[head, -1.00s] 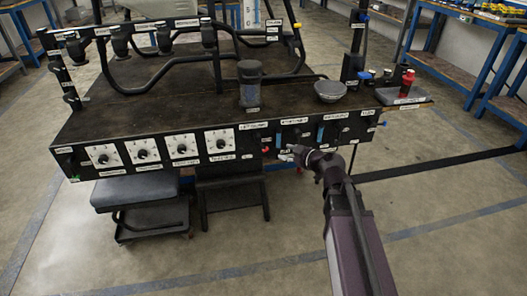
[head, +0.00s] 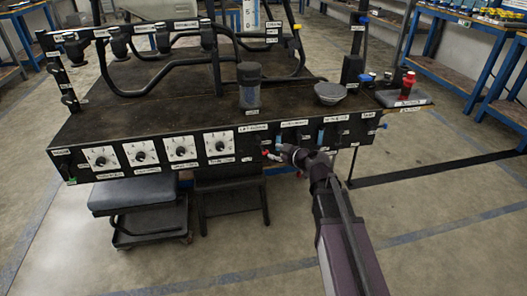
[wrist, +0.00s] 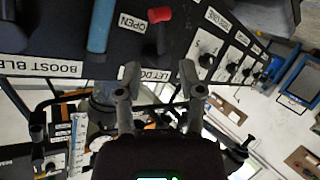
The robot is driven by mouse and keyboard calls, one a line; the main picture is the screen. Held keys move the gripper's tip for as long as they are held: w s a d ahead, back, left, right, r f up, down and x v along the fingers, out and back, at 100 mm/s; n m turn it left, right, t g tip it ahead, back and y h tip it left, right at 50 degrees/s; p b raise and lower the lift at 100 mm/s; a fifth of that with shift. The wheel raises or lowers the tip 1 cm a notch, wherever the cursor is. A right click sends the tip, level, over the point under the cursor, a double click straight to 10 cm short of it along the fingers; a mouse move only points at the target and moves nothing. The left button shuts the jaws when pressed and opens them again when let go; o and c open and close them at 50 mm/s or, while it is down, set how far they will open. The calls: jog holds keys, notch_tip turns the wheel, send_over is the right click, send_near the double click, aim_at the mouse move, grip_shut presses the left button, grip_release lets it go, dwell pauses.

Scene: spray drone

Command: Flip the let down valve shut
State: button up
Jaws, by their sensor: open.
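The let down valve has a red handle (wrist: 160,14), seen at the top middle of the wrist view, above a partly covered white label reading "LET DO…" (wrist: 153,75). In the head view a small red spot (head: 266,153) shows on the front panel, just left of my gripper (head: 284,150). In the wrist view my gripper (wrist: 160,78) is open, its two fingers apart with nothing between them. The red handle lies beyond the fingertips, apart from them. An "OPEN" label (wrist: 131,22) sits beside the handle.
A blue lever (wrist: 102,25) stands close beside the red handle, above the "BOOST BLE…" label (wrist: 52,68). A grey bowl (head: 330,93) and dark cylinder (head: 249,88) stand on the bench top.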

aim_at(263, 148)
jog(key=b+x, duration=0.2)
jog(key=x, duration=0.6)
jog(key=shift+f, duration=0.1)
grip_shut()
